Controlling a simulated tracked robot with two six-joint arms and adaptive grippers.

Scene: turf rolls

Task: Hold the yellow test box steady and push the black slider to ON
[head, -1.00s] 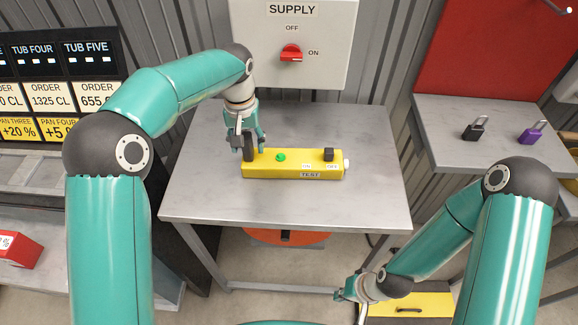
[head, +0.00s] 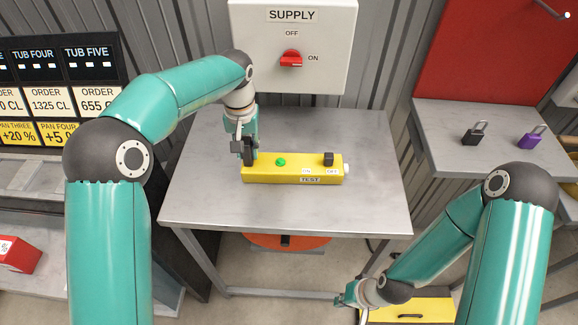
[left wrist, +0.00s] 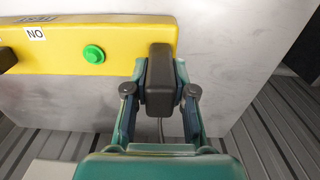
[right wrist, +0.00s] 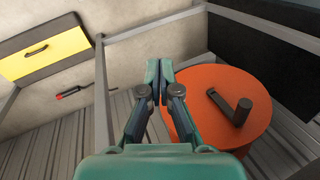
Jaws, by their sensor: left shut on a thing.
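The yellow test box (head: 290,176) lies on the grey metal table, with a green button (head: 281,162) on top. The black slider (head: 329,159) stands near its right end, by the OFF label; the ON label is further left. My left gripper (head: 249,155) is shut on the black upright grip at the box's left end. The left wrist view shows the grip (left wrist: 160,78) between both fingers. My right gripper (head: 345,295) is empty, low in front of the table and away from the box. Its fingers (right wrist: 159,72) are together in the right wrist view.
The table top (head: 285,212) is clear around the box. A SUPPLY panel (head: 325,80) with a red switch hangs behind it. Two padlocks (head: 475,134) lie on the right-hand table. An orange drum (right wrist: 215,125) and a yellow drawer front (right wrist: 45,52) are low near my right gripper.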

